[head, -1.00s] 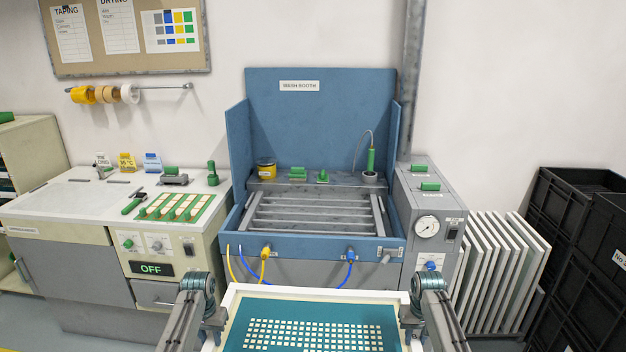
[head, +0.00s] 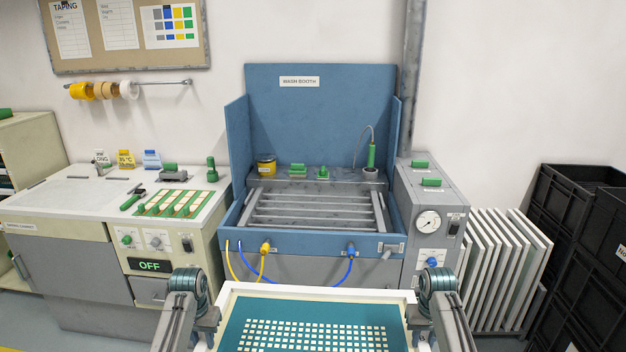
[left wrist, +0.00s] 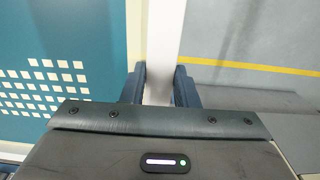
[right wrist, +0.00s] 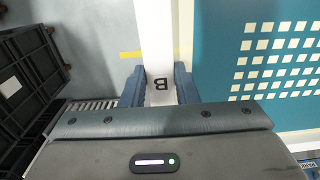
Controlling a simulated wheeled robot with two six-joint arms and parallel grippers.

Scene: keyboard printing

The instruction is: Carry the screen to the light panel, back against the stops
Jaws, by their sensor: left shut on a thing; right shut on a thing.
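The screen (head: 258,311) is a white frame around teal mesh with a grid of pale key-shaped openings. It is held in front of me at the bottom of the head view, its near part cut off. My left gripper (left wrist: 160,85) is shut on the left side bar of the frame. My right gripper (right wrist: 160,87) is shut on the right side bar, just by a black letter B. In the head view the left gripper (head: 207,318) and right gripper (head: 418,315) flank the screen. I cannot make out the light panel or its stops for certain.
The blue wash booth (head: 320,120) stands straight ahead, with hoses at its front. A cream bench (head: 70,235) with an OFF display is at left. A grey gauge cabinet (head: 432,190), leaning white frames (head: 490,265) and black crates (head: 580,240) are at right.

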